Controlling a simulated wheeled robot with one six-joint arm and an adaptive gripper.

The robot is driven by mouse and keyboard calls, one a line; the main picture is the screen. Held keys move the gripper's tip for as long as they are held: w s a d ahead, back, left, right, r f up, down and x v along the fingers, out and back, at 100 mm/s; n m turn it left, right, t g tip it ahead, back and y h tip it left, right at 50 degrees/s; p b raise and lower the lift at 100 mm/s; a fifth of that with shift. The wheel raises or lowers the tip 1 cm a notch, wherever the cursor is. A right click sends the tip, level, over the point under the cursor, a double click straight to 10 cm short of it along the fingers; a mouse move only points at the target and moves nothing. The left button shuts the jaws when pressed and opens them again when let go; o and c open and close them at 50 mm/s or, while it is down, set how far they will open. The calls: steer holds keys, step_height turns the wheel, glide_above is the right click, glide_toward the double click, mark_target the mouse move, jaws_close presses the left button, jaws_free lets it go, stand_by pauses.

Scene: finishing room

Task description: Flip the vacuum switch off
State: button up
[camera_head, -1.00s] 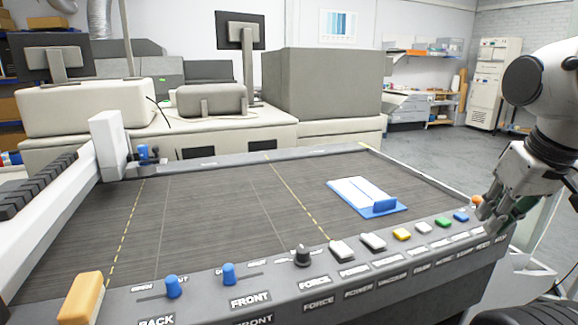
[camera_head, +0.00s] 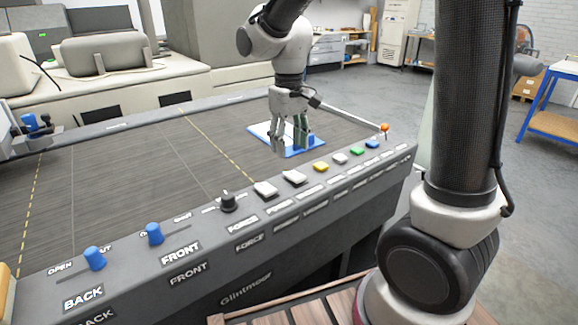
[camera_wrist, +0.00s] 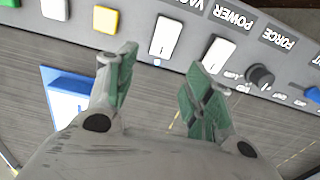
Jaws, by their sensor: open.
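The vacuum switch (camera_head: 293,177) is the second white rocker on the sloping front panel, between the white power switch (camera_head: 265,188) and the yellow switch (camera_head: 320,166). In the wrist view the vacuum switch (camera_wrist: 165,37) lies just beyond my gripper (camera_wrist: 162,62), with part of its VACUUM label cut off at the top edge. Which way the rocker is tilted I cannot tell. My gripper (camera_head: 288,145) points down over the table bed behind the panel. Its green-padded fingers are apart and empty, and do not appear to touch the switch.
A black force knob (camera_head: 228,202) and blue levers (camera_head: 154,234) stand along the panel to the left. Green (camera_head: 357,151) and blue (camera_head: 372,144) switches lie to the right. A blue-and-white piece (camera_head: 262,131) lies on the dark bed (camera_head: 120,185) near my gripper.

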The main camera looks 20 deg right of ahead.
mark_target(289, 172)
step_height(289, 172, down, 7)
steer(key=shift+f, duration=0.15)
stand_by(0.4)
